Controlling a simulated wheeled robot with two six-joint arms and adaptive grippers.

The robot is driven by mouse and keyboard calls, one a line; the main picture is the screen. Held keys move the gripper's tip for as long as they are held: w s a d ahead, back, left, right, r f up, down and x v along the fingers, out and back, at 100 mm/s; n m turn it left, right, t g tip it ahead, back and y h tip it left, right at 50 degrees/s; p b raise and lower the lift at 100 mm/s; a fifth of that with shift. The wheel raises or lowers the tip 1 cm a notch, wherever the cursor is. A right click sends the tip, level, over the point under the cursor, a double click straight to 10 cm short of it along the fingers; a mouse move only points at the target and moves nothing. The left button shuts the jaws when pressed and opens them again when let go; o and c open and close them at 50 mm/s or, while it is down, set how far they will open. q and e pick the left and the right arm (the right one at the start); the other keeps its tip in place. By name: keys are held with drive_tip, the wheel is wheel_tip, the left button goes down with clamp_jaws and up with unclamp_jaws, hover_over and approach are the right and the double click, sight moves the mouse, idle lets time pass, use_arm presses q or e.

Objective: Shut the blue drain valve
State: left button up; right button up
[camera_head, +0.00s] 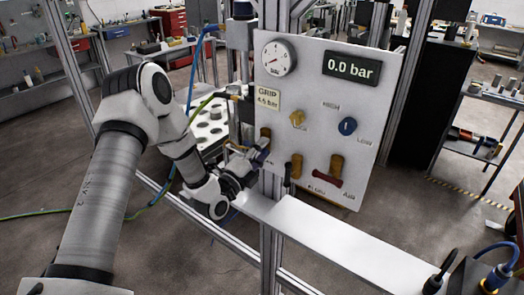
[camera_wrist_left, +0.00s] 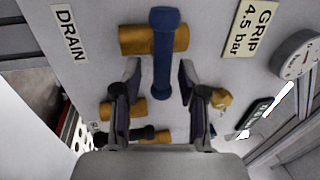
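The drain valve has a brass body (camera_wrist_left: 140,40) and a long blue handle (camera_wrist_left: 164,55) lying across it, next to the DRAIN label (camera_wrist_left: 69,33) in the left wrist view. My left gripper (camera_wrist_left: 159,78) is open, one finger on each side of the handle's free end, with gaps on both sides. In the head view my left gripper (camera_head: 250,166) is at the panel's lower left edge, below the brass body (camera_head: 265,134), and hides much of the handle. My right gripper is not in view.
The pale panel (camera_head: 330,105) carries a round gauge (camera_head: 278,58), a display reading 0.0 bar (camera_head: 351,68), a yellow knob (camera_head: 297,118), a blue knob (camera_head: 347,126) and a red-handled valve (camera_head: 327,179). A frame post (camera_head: 268,225) and a flat shelf (camera_head: 345,250) stand below it.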

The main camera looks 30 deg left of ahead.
use_arm(q)
drive_tip(key=d+v, duration=0.1)
drive_tip(key=v, duration=1.1)
drive_tip(key=shift+a, duration=0.45)
